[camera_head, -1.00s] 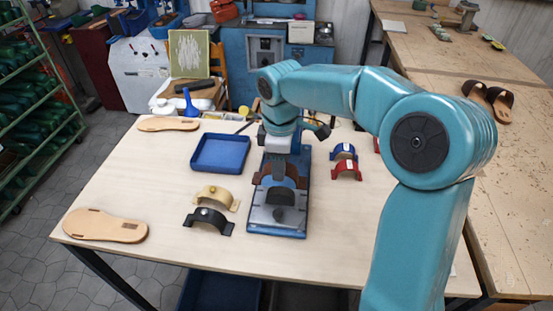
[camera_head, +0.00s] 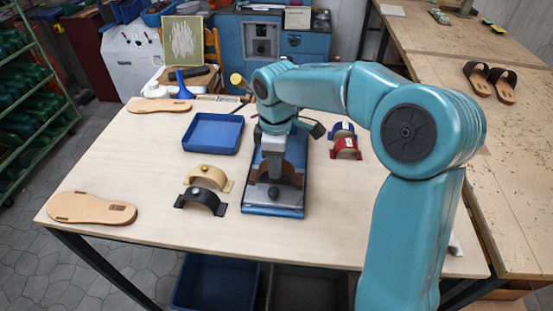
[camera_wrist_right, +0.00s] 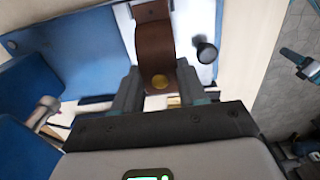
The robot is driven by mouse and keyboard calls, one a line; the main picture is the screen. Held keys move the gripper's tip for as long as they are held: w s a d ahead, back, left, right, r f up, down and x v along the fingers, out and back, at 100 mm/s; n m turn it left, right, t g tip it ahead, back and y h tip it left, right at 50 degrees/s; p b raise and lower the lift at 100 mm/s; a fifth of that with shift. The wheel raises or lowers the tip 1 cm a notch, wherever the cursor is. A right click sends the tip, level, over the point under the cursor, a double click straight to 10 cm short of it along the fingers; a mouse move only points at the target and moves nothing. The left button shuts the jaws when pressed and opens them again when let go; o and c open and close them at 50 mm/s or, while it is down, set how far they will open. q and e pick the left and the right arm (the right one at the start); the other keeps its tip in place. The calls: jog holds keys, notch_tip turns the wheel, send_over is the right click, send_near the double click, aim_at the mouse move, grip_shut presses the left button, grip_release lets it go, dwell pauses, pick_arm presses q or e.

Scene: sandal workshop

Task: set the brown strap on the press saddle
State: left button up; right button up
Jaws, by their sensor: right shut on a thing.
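The brown strap (camera_head: 291,178) is an arched band over the blue press (camera_head: 297,205). My right gripper (camera_head: 270,166) comes down from above and is shut on the strap. In the right wrist view the strap (camera_wrist_right: 154,42) runs out from between the fingers of the gripper (camera_wrist_right: 158,84), with a round gold stud near the grip. The saddle is hidden under the strap and gripper, so I cannot tell whether the strap touches it. A dark knob (camera_head: 273,193) stands on the press plate in front of the strap. My left gripper is not in view.
A tan strap (camera_head: 208,174) and a black strap (camera_head: 203,200) lie left of the press. Red (camera_head: 346,147) and blue (camera_head: 341,129) straps lie to its right. A blue tray (camera_head: 212,149) and a sole (camera_head: 92,208) are on the left.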

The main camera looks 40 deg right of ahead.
jog(key=shift+s, duration=0.1)
jog(key=shift+f, duration=0.25)
dwell(0.3)
jog(key=o, duration=1.5)
notch_tip(320, 180, up, 7)
jog(key=p, duration=0.6)
jog(key=shift+r, duration=0.1)
